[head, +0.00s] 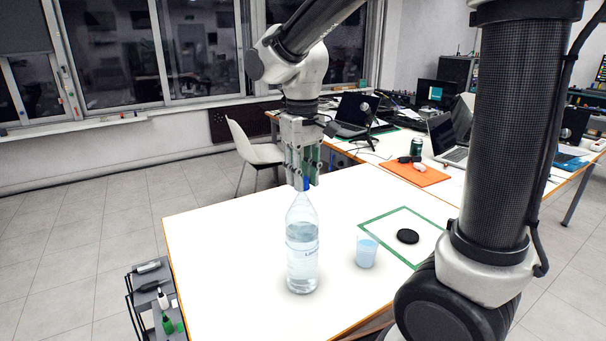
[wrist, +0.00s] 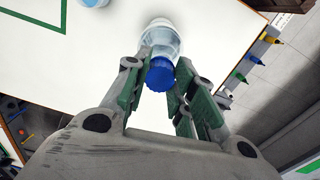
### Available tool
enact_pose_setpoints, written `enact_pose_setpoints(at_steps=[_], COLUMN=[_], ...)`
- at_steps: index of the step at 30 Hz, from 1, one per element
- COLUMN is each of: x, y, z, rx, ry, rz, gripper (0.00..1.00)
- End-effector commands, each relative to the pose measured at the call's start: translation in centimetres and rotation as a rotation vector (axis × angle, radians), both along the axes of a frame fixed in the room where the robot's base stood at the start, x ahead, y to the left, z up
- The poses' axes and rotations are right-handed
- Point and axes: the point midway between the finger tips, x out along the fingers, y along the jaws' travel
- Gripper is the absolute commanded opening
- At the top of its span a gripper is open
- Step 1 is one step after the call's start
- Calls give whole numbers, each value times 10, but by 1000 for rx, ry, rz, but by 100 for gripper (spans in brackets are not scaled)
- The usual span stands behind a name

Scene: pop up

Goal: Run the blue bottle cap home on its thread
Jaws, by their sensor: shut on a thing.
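A clear plastic bottle (head: 302,255) with a pale label stands upright on the white table (head: 220,250). Its blue cap (wrist: 160,75) is at the bottle's mouth, between my gripper's green-padded fingers. The cap also shows as a sliver of blue in the head view (head: 306,184). My gripper (head: 303,184) points straight down over the bottle and is shut on the cap. The bottle (wrist: 163,38) shows beyond the cap in the wrist view. The thread is hidden under the cap, so I cannot tell how far down the cap sits.
A cup of pale blue liquid (head: 366,250) stands right of the bottle. A black disc (head: 408,236) lies inside a green-edged square on the table. A small dark rack (head: 150,285) with bottles and tools stands by the table's left edge.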

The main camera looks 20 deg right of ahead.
Motion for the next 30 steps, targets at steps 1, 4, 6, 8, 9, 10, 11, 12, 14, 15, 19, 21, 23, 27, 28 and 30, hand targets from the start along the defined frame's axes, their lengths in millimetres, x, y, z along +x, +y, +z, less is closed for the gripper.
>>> enact_pose_setpoints(at_steps=[1,4,6,8,9,10,11,12,14,15,19,21,23,27,28,30], x=[0,0,1,1,1,1,1,1,1,1,1,1,1,2,1,2], y=[1,1,2,2,2,2,2,2,2,2,2,2,2,2,2,3], z=[0,0,0,0,0,0,0,0,0,0,0,1,6,28,35,51], rx=[-1,0,0,0,0,0,0,0,0,0,0,0,2,3,3,3], ry=[0,0,0,-1,-1,-1,-1,-1,-1,-1,-1,-1,-1,-4,-4,-4], rz=[-138,-463,-691,-768,-763,-762,-761,-761,-760,-760,-759,-759,-759,-759,-759,-759], gripper=[0,0,0,31,38,44,49,51,51,51,51,51,51,51,51,51])
